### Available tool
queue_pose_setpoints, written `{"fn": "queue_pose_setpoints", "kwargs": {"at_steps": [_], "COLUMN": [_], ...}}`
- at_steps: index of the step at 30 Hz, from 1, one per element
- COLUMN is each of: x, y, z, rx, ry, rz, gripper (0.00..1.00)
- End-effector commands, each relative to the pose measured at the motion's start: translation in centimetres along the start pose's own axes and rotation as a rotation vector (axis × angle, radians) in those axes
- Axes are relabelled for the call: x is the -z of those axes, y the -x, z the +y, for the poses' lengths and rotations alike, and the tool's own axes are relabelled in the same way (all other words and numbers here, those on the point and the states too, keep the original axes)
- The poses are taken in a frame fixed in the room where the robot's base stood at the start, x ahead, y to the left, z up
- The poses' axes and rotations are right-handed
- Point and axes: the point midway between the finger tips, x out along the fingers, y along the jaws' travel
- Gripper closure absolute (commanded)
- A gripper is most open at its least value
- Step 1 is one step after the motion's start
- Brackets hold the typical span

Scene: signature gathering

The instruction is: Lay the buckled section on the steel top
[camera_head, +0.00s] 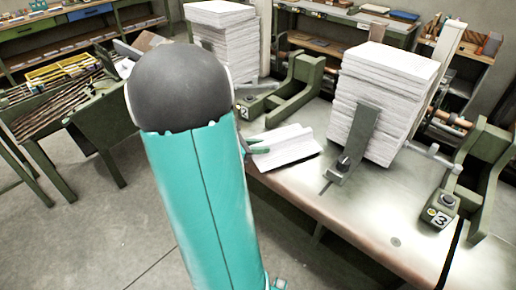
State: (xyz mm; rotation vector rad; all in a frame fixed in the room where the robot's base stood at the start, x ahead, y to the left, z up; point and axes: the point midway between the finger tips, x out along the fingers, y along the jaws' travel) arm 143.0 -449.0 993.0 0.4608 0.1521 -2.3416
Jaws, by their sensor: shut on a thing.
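The white paper section (288,148) lies low over the left edge of the steel top (345,208), between the two tall paper stacks. It looks bent, with a raised fold; I cannot tell whether it touches the steel. My gripper (260,147) is mostly hidden behind my own teal arm. Only its green fingertips show, shut on the left end of the section.
A tall paper stack (392,80) stands on the top behind a green upright bracket (355,137). Another stack (222,45) stands further back. Green clamp frames stand at the back (298,92) and at the right, marked 3 (484,170). The front steel is clear.

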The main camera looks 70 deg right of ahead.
Motion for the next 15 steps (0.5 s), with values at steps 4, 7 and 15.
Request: {"fn": "queue_pose_setpoints", "kwargs": {"at_steps": [4,7,15], "x": [0.96,0.9,1.15], "y": [-0.36,-0.33,-0.43], "z": [-0.05,-0.04,-0.07], "rx": [-0.001,-0.001,0.0], "ry": [0.0,0.0,0.0], "rz": [0.0,0.0,0.0], "gripper": [1.0,1.0,0.63]}}
